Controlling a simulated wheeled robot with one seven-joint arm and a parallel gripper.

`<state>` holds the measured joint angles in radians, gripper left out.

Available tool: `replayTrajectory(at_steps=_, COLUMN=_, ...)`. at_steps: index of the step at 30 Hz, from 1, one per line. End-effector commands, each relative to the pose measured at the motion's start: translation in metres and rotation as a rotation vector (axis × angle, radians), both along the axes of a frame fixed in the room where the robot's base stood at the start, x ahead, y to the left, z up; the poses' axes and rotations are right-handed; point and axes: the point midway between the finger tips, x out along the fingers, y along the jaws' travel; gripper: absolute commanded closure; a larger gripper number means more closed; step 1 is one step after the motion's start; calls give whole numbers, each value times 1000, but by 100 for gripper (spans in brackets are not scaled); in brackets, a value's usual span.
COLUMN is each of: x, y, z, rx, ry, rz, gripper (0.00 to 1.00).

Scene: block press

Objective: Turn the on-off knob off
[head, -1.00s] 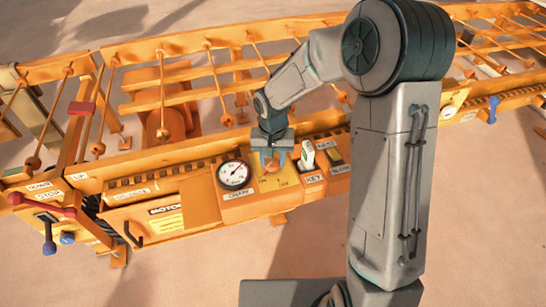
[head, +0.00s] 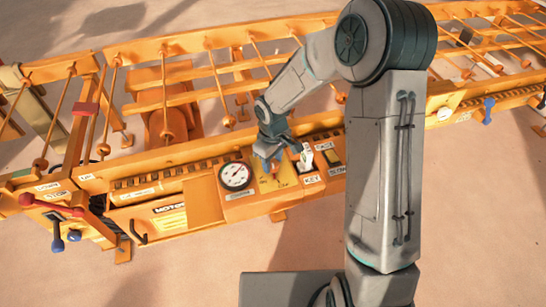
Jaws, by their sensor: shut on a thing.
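My gripper (head: 270,165) is shut on the on-off knob, over the yellow plate (head: 281,187) on the orange control panel. The gripper is tilted, and its jaws hide most of the knob, so the knob's exact setting cannot be read. Small labels show on the plate below the knob, too blurred to read for sure.
A round white gauge (head: 236,176) labelled CHAIN sits just left of the plate. A white key switch (head: 305,157) labelled KEY and a switch marked SLOW (head: 332,158) are close on the right. Red and blue levers (head: 55,208) stand at the far left.

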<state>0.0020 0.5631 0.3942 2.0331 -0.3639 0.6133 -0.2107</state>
Motion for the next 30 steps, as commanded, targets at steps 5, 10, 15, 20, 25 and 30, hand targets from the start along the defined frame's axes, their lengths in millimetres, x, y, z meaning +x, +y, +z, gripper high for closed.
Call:
replayTrajectory(at_steps=5, x=1, y=1, z=2, rx=2, ry=-4, rz=111, gripper=84)
replayTrajectory(at_steps=10, x=1, y=1, z=2, rx=3, ry=-5, rz=182, gripper=84)
replayTrajectory(at_steps=15, x=1, y=1, z=1, rx=2, ry=-5, rz=220, gripper=84)
replayTrajectory(at_steps=20, x=2, y=1, z=1, rx=2, ry=-5, rz=233, gripper=84)
replayTrajectory(at_steps=25, x=2, y=1, z=1, rx=1, ry=-6, rz=234, gripper=84)
replayTrajectory(at_steps=30, x=2, y=1, z=1, rx=1, ry=-6, rz=234, gripper=58)
